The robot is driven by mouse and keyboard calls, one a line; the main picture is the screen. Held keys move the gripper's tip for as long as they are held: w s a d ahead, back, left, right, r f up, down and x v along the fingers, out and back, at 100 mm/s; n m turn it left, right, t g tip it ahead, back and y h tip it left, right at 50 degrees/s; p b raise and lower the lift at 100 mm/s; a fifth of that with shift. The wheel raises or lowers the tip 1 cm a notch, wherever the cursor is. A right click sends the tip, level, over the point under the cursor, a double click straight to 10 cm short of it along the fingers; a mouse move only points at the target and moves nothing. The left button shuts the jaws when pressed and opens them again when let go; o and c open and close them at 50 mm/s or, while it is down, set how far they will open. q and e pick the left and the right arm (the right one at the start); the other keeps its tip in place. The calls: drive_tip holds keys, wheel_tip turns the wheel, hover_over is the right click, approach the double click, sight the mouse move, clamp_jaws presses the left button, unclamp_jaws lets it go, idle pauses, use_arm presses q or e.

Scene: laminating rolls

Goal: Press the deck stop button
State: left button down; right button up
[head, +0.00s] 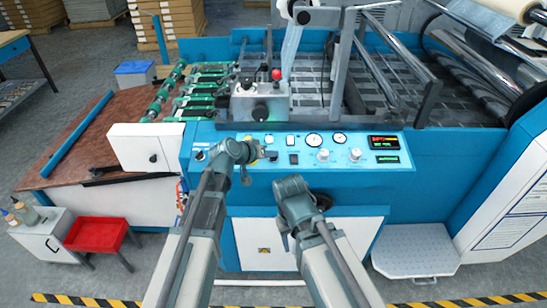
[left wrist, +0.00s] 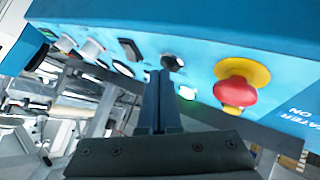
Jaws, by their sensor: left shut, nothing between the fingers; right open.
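A red mushroom button on a yellow ring (left wrist: 236,88) sits on the blue panel in the left wrist view, right of my left gripper's fingers. I cannot make this button out in the head view, where my left wrist covers part of the panel. My left gripper (head: 266,154) is shut and empty in front of the panel; its dark fingers (left wrist: 160,98) show together in the left wrist view, apart from the button. My right gripper (head: 308,212) is open, lower and to the right, in front of the cabinet; its fingertips are hard to see.
The blue control panel (head: 372,178) carries gauges, switches, knobs and a lit display (head: 384,142). A grey box (head: 262,106) with a red-topped knob (head: 276,75) stands above it. A grey step (head: 415,252) and a red stool (head: 97,235) stand on the floor.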

sight(271, 167)
use_arm(q)
drive_tip(key=shift+f, duration=0.2)
drive_tip(key=shift+r, duration=0.1)
idle(0.4)
drive_tip(key=shift+s+r+p, duration=0.15)
drive_tip(key=shift+r+p, duration=0.45)
drive_tip(key=shift+r, duration=0.1)
drive_tip(key=r+p, duration=0.2)
drive_tip(key=s+r+p, duration=0.1)
drive_tip(key=r+p, duration=0.2)
idle(0.3)
idle(0.6)
